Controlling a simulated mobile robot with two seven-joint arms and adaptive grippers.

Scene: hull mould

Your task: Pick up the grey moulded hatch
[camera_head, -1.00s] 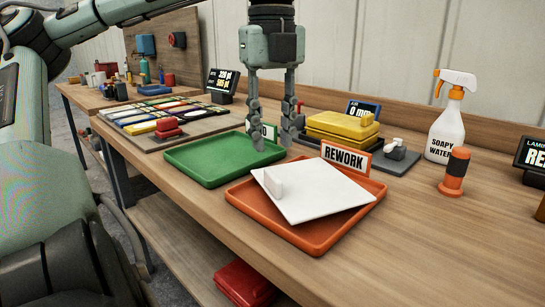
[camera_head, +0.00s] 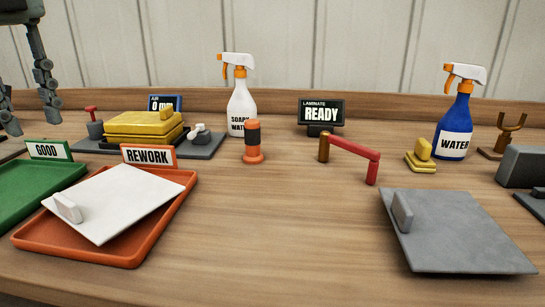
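The grey moulded hatch (camera_head: 462,238) is a flat, roughly square plate lying on the bench at the right front. A short upright grey grip (camera_head: 402,212) stands near its left edge. My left gripper (camera_head: 29,112) is at the far left edge of the view, partly cut off. Its two fingers hang down and stand apart with nothing between them, far from the grey hatch. My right gripper is not in view.
A white hatch (camera_head: 135,197) lies tilted in the orange REWORK tray (camera_head: 98,254). The green GOOD tray (camera_head: 30,188) is beside it. A red-armed stand (camera_head: 354,147) and blue water bottle (camera_head: 455,125) are behind the grey hatch. The middle front is clear.

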